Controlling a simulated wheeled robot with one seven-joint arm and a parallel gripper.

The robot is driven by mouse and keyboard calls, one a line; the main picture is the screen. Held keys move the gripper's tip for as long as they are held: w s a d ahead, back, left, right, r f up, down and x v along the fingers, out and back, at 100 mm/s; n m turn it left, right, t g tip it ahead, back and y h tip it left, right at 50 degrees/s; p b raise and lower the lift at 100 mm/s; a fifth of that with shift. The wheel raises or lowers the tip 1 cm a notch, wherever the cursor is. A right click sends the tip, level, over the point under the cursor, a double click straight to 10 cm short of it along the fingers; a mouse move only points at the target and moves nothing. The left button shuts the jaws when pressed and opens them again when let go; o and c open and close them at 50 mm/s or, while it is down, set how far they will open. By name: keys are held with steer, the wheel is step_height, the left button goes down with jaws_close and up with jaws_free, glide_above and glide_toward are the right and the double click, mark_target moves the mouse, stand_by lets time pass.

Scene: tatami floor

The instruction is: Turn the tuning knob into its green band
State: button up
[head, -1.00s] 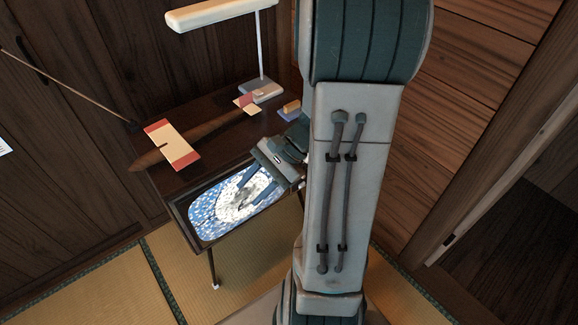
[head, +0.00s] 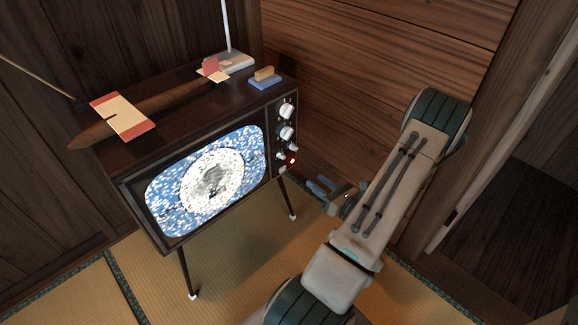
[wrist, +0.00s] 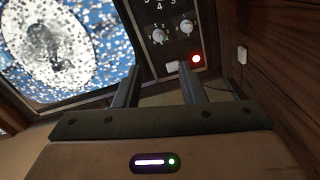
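The television (head: 155,215) stands on thin legs, its lit screen (head: 210,180) showing a speckled blue and white picture. Its right-hand panel carries two larger pale knobs, an upper one (head: 286,111) and a lower one (head: 286,133), with two small knobs below. The small knobs also show in the wrist view, left (wrist: 158,36) and right (wrist: 187,27). I cannot tell which is the tuning knob, and I make out no green band. My gripper (head: 316,184) is apart from the panel, below and right of it. In the wrist view its fingers (wrist: 158,80) are spread with nothing between them.
A red light (wrist: 196,59) and a pale button (wrist: 172,65) sit below the small knobs. Wood wall stands behind; tatami is open in front.

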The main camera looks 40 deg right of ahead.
mark_target(284, 157)
steer(key=w+b, duration=0.1)
steer(key=w, duration=0.3)
steer(key=w+b, duration=0.1)
steer(key=w, duration=0.3)
steer(key=w+a+b, duration=0.1)
steer(key=w, duration=0.4)
jaws_close()
